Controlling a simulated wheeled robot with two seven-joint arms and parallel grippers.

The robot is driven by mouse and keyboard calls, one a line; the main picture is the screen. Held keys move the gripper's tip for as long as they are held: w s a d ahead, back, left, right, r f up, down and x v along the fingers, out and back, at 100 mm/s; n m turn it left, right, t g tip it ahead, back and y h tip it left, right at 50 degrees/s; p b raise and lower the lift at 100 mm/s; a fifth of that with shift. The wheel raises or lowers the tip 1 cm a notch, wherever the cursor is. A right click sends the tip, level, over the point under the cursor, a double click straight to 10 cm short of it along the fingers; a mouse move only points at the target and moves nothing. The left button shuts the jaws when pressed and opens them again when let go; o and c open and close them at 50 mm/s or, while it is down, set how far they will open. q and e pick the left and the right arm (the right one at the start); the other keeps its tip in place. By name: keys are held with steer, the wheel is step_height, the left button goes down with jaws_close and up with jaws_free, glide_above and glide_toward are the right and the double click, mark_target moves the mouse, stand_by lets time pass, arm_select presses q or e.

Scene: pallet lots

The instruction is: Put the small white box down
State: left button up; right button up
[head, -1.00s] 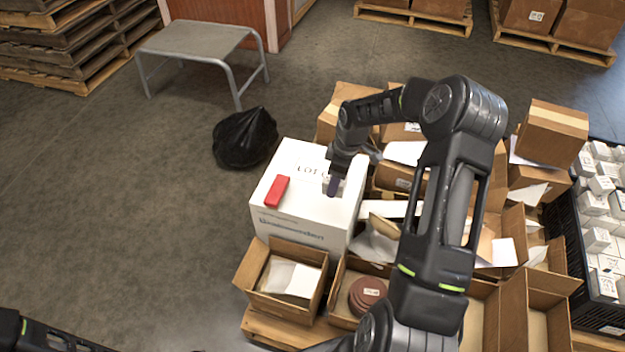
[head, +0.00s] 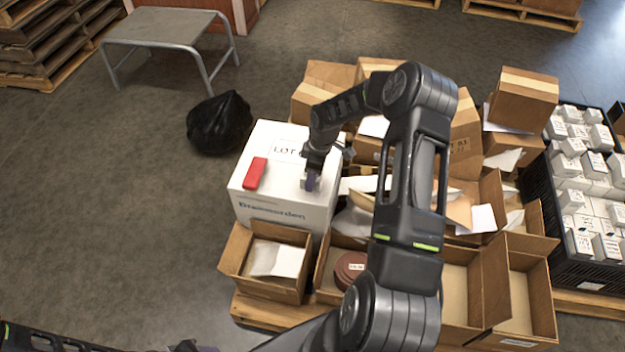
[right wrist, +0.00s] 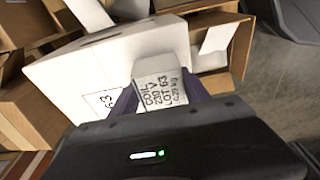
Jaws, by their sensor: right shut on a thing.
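The small white box (right wrist: 160,82), printed with black lot text, is held between the fingers of my right gripper (right wrist: 158,95) in the right wrist view. In the head view my right gripper (head: 312,178) is over the right part of the top of a large white carton (head: 285,205). The small box is mostly hidden there by the gripper. I cannot tell whether it touches the carton top. A red block (head: 255,173) lies on the carton top, left of the gripper. My left arm shows at the bottom left; its fingers cannot be made out.
Open brown cartons (head: 266,262) crowd the pallet around the white carton. A black crate (head: 575,262) full of small white boxes stands at the right. A black bag (head: 219,122) and a grey metal table (head: 165,27) stand on the floor at the left.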

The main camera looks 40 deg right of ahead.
steer(key=shift+f, duration=1.2)
steer(key=shift+f, duration=0.1)
steer(key=o, duration=1.6)
steer(key=shift+c, duration=0.2)
steer(key=r, duration=0.4)
steer(key=s+r, duration=0.1)
steer(key=r, duration=0.3)
steer(key=d+r+p, duration=0.1)
steer(key=r, duration=0.3)
steer(key=shift+s, duration=0.25)
